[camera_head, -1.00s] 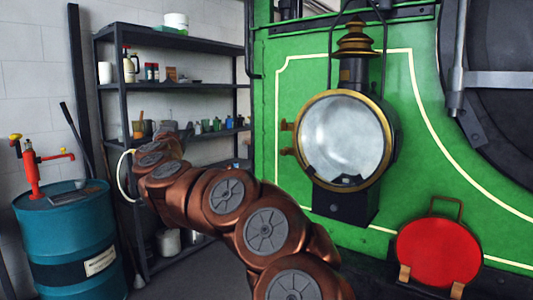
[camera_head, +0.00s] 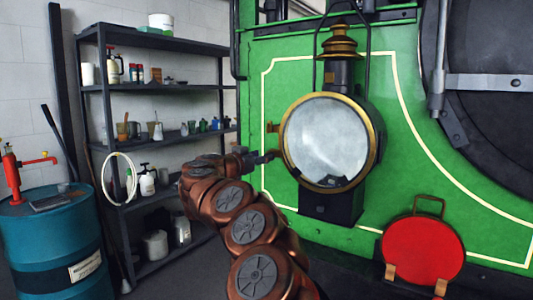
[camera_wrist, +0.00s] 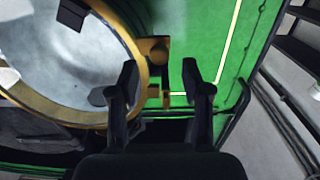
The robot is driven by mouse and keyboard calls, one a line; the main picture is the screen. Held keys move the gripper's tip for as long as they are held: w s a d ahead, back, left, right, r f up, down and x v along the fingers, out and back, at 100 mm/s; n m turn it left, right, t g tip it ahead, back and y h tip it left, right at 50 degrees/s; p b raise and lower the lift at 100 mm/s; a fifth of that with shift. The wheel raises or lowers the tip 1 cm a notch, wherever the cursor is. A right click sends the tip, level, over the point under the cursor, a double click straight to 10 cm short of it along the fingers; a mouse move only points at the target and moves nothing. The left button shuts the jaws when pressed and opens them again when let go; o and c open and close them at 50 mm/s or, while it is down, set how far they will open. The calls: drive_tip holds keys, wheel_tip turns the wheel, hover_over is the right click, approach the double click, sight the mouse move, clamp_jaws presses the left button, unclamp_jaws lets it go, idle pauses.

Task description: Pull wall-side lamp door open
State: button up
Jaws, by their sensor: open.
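The lamp (camera_head: 336,78) is fixed on the green panel, with a chimney on top and a dark base below. Its round glass door (camera_head: 328,140) has a brass rim and looks shut. Brass fittings (camera_head: 272,127) stick out at the rim's left, on the shelf side. In the wrist view the door rim (camera_wrist: 60,112) fills the left, with a brass fitting (camera_wrist: 158,50) beside it. My gripper (camera_wrist: 160,82) is open, with its fingers on either side of the fittings' line in that view; contact cannot be told. In the head view my gripper (camera_head: 270,156) is at the rim's left edge.
A red round disc with a handle (camera_head: 423,250) stands below right of the lamp. A dark shelf rack (camera_head: 150,40) with bottles and pots is at the left. A blue drum (camera_head: 50,240) with a red pump stands at the far left.

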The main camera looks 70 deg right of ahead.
drive_tip(key=shift+x, duration=1.75)
clamp_jaws()
drive_tip(key=shift+a, duration=0.1)
